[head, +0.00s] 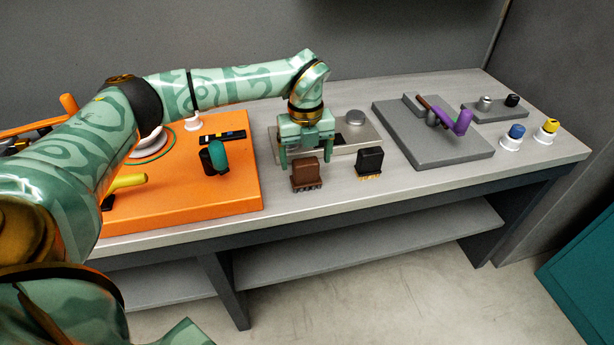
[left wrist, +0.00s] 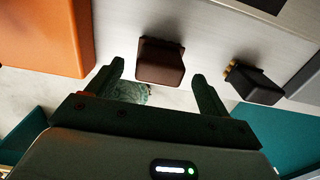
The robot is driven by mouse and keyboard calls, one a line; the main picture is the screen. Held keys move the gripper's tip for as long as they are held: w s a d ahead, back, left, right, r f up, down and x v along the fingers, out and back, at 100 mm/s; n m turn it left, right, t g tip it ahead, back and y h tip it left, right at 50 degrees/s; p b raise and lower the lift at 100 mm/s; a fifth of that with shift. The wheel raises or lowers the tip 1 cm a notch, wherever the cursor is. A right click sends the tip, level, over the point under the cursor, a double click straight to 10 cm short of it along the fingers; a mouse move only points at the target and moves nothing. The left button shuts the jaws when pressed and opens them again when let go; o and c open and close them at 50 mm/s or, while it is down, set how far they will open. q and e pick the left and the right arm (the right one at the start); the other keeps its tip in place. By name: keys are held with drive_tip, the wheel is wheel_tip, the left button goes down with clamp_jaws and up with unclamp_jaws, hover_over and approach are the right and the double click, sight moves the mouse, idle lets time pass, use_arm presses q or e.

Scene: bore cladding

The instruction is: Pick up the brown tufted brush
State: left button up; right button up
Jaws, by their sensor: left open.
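The brown tufted brush (head: 306,174) stands on the grey bench, its dark tufts at the bottom front. In the left wrist view the brown brush (left wrist: 161,62) lies ahead of and between the fingertips, apart from them. My left gripper (head: 306,153) is open and empty, just above and behind the brown brush in the head view. It also shows in the left wrist view (left wrist: 158,70) with its two fingers spread. My right gripper is not in view.
A black brush with yellow tufts (head: 369,162) stands close to the right. An orange board (head: 235,180) lies to the left. A metal plate (head: 372,133) lies behind. A grey board (head: 455,147) with a purple-handled tool (head: 462,121) is farther right. The bench's front edge is near.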

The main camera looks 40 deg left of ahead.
use_arm(q)
wheel_tip(320, 180, down, 4)
drive_tip(key=shift+f+b, duration=0.2)
drive_tip(key=shift+b, duration=0.55)
drive_tip(key=shift+r, duration=0.15)
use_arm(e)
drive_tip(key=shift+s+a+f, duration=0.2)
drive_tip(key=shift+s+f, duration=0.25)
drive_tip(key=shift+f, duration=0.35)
